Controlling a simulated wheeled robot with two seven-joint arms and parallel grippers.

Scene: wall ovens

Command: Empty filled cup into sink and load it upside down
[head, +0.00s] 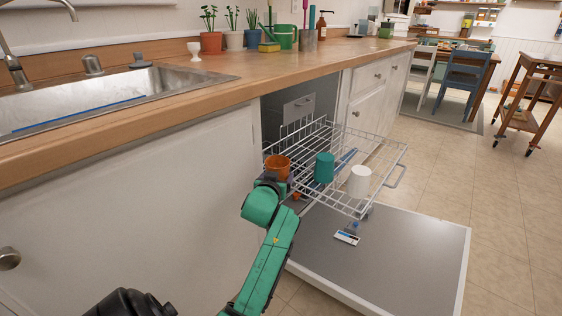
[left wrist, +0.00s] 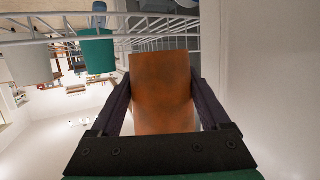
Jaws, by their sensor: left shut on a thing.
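My left gripper (head: 273,180) is shut on an orange-brown cup (head: 277,164) at the near left corner of the pulled-out dishwasher rack (head: 385,150). In the left wrist view the cup (left wrist: 163,95) sits between the two dark fingers (left wrist: 163,88) of my left gripper. I cannot tell which way up the cup is, whether it touches the rack, or whether anything is in it. The steel sink (head: 75,98) is in the counter at the left. My right gripper is not in view.
A teal cup (head: 324,168) and a white cup (head: 359,182) stand on the rack, right of the held cup. The open dishwasher door (head: 400,245) lies low beneath it. The wooden counter (head: 260,75) and white cabinet front (head: 140,210) border the left side.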

